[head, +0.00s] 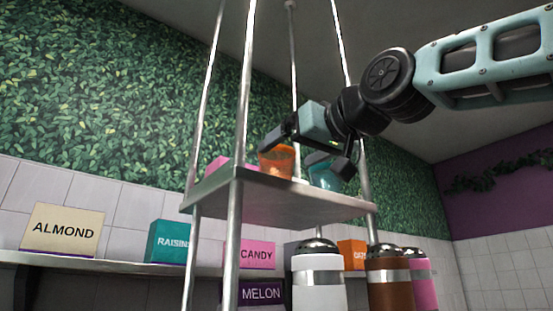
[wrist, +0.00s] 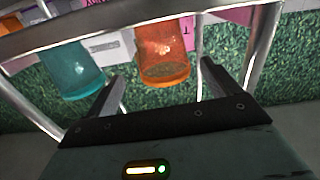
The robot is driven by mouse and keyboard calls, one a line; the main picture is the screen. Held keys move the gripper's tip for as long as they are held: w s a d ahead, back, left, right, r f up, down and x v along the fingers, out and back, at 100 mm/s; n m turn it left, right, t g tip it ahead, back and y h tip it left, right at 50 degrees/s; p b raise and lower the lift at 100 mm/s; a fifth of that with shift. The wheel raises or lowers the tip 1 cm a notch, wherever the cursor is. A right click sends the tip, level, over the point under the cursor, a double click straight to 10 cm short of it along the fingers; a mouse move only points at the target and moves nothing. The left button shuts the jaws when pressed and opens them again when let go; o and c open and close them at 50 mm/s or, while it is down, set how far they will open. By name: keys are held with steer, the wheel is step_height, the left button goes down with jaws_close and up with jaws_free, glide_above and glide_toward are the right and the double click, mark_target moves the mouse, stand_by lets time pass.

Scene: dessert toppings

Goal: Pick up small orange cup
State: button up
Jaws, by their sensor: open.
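The small orange cup (head: 276,161) stands on the hanging metal shelf (head: 270,195), near its front left part. It is translucent. My gripper (head: 310,158) is at the shelf, coming from the right, with its fingers open near the cup. In the wrist view the orange cup (wrist: 163,52) lies ahead, between the lines of the two open fingers (wrist: 158,85). A teal translucent cup (head: 325,175) stands to the right of the orange cup; in the wrist view it (wrist: 72,68) is beside the left finger. I cannot tell whether a finger touches either cup.
A pink box (head: 225,166) is on the shelf left of the orange cup. Metal poles (head: 241,90) rise at the shelf's corners, close to my arm. Below and behind are labelled boxes such as almond (head: 62,232) and lidded dispensers (head: 318,280).

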mark_target(272, 164)
steer(key=shift+w+a, duration=0.35)
steer(key=shift+w, duration=0.25)
steer(key=p+x, duration=0.3)
steer(key=x, duration=0.1)
steer(key=shift+w+a+f+p, duration=0.1)
steer(key=shift+a+p, duration=0.3)
steer(key=shift+w+a+f, duration=0.1)
steer(key=shift+w+a, duration=0.05)
steer(key=shift+w, duration=0.15)
steer(key=shift+c, duration=0.2)
steer(key=c, duration=1)
